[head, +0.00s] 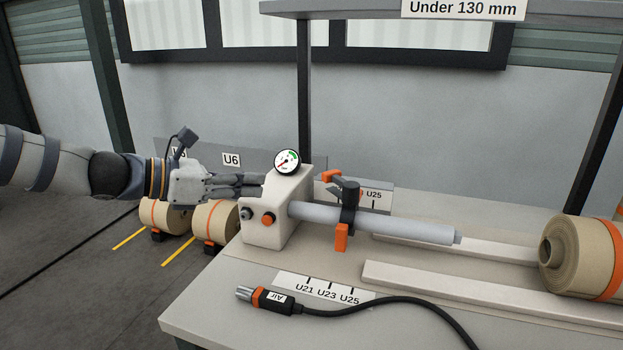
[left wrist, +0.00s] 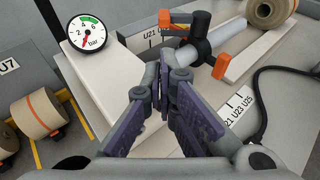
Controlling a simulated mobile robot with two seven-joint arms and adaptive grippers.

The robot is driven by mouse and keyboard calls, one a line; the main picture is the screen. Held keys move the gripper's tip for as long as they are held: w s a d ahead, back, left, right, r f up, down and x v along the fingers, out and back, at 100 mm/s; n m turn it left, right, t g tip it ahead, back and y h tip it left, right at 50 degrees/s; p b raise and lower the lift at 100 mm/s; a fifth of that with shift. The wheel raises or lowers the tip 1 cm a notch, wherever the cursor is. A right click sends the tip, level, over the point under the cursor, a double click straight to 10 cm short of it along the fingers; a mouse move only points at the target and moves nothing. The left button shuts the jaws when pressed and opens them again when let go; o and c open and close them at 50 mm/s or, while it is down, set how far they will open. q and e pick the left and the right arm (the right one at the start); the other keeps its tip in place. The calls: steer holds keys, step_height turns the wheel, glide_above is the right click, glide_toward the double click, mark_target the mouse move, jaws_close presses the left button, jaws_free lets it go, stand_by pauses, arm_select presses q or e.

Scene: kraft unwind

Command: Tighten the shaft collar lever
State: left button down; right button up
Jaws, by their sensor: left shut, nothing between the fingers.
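The shaft collar (head: 348,214) is black and sits around the grey shaft (head: 405,226) in the head view. One orange block (head: 341,237) hangs below it; another orange end (head: 331,176) shows above, beside the dark lever (head: 347,184). In the left wrist view the collar (left wrist: 199,47) is at top centre, with orange ends on both sides. My left gripper (head: 259,186) is shut and empty, left of the collar and by the white gauge housing. Its purple-padded fingers (left wrist: 163,98) meet in the left wrist view, apart from the collar. My right gripper is not in view.
The pressure gauge (head: 287,161) tops the white housing (head: 264,222). A black air hose (head: 274,300) lies across the table front. A brown roll (head: 580,255) sits at right by pale rails (head: 480,291). More rolls (head: 214,222) stand on the floor at left.

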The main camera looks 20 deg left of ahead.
mark_target(342, 187)
arm_select(q)
steer(key=b+x, duration=0.1)
steer(key=x, duration=1)
steer(key=shift+d, duration=0.15)
steer(key=shift+w+d+r, duration=0.1)
steer(key=shift+w+d, duration=0.2)
steer(key=shift+w, duration=0.1)
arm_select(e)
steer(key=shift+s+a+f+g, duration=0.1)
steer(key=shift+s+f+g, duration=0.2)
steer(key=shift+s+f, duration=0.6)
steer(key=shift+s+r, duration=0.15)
